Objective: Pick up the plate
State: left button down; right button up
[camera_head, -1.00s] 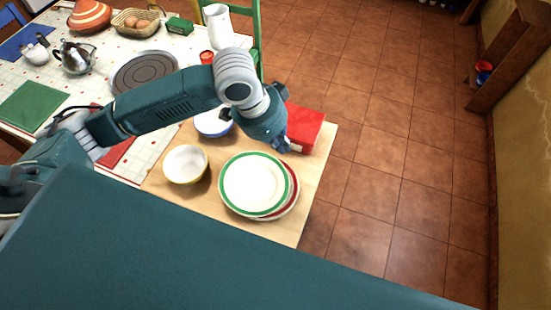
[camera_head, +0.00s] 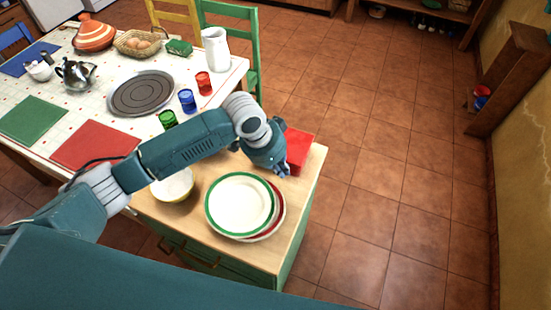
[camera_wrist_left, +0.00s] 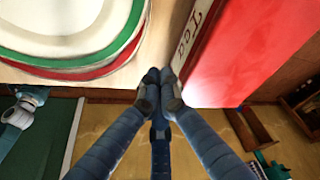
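A white plate with a green rim (camera_head: 240,203) lies on a red-rimmed plate (camera_head: 279,212) on the wooden counter top. The stack also shows at the upper left of the left wrist view, with the green-rimmed plate (camera_wrist_left: 65,35) above the red-rimmed one. My left gripper (camera_head: 283,172) is just beyond the upper right edge of the plates, beside the red box. In the left wrist view, the fingertips of my left gripper (camera_wrist_left: 161,88) are together with nothing seen between them, apart from the plates. My right gripper is not in view.
A red tea box (camera_head: 298,150) stands close to the left gripper and also fills the upper right of the wrist view (camera_wrist_left: 245,45). A yellow-sided bowl (camera_head: 174,187) sits left of the plates, partly behind my arm. Tiled floor (camera_head: 380,190) lies right of the counter.

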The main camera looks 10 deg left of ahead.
aim_at(263, 183)
pick_arm(q)
jog(key=shift+s+a+f+p, duration=0.25)
jog(key=shift+s+a+p, duration=0.1)
jog(key=shift+a+p, duration=0.15)
jog(key=shift+s+a+f+p, duration=0.25)
jog(key=shift+s+a+p, duration=0.1)
jog(key=shift+a, duration=0.25)
jog(key=shift+s+a, duration=0.35)
jog(key=shift+a, duration=0.15)
jog(key=shift+f, duration=0.1)
jog(key=shift+w+d, duration=0.1)
jog(key=shift+s+a+r+p, duration=0.2)
jog(key=shift+s+a+p, duration=0.5)
jog(key=shift+a+p, duration=0.4)
jog(key=shift+s+a, duration=0.25)
jog(key=shift+f, duration=0.15)
